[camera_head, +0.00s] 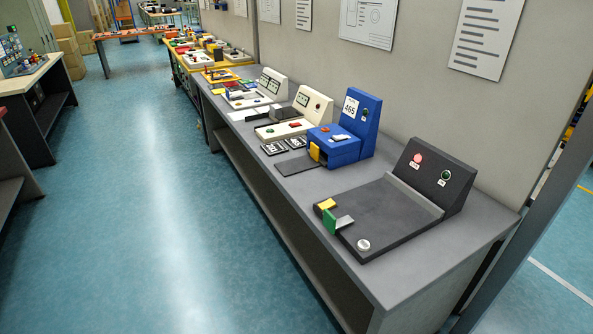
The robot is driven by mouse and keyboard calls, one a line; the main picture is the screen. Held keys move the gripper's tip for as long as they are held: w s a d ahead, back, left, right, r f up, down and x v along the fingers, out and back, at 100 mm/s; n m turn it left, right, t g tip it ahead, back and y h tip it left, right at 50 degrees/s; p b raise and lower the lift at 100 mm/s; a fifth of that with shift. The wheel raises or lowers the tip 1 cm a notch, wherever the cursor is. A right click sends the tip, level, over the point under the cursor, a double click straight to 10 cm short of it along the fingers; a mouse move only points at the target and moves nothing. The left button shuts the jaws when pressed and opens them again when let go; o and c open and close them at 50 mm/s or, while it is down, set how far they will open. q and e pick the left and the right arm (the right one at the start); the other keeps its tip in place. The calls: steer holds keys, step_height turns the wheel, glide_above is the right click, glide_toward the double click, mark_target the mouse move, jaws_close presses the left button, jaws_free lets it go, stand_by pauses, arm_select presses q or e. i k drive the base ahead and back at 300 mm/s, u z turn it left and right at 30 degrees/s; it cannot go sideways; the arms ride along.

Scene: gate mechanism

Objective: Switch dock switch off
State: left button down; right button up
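A dark grey dock-like unit (385,216) lies at the near end of the grey bench, with a flat plate and a sloped back panel (440,185). The panel carries a lit red round element (417,159) and a dark green round one with a pale rim (445,175). A silver round knob (363,244) is at the plate's front corner. A green block (329,222) and a yellow block (327,204) sit at its left edge, beside a small grey metal piece (344,222). No label reading "dock switch" is legible. Neither of my grippers is in view.
A blue unit marked 465 (363,118) stands left of the dark unit, then cream panels (312,104) farther along the grey bench (400,277). A wall with posted sheets (486,37) rises behind. The blue-green floor (150,200) in front is clear.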

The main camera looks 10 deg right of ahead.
mark_target(329, 203)
steer(key=z, duration=0.45)
steer(key=i, duration=1.1)
steer(key=z, duration=0.55)
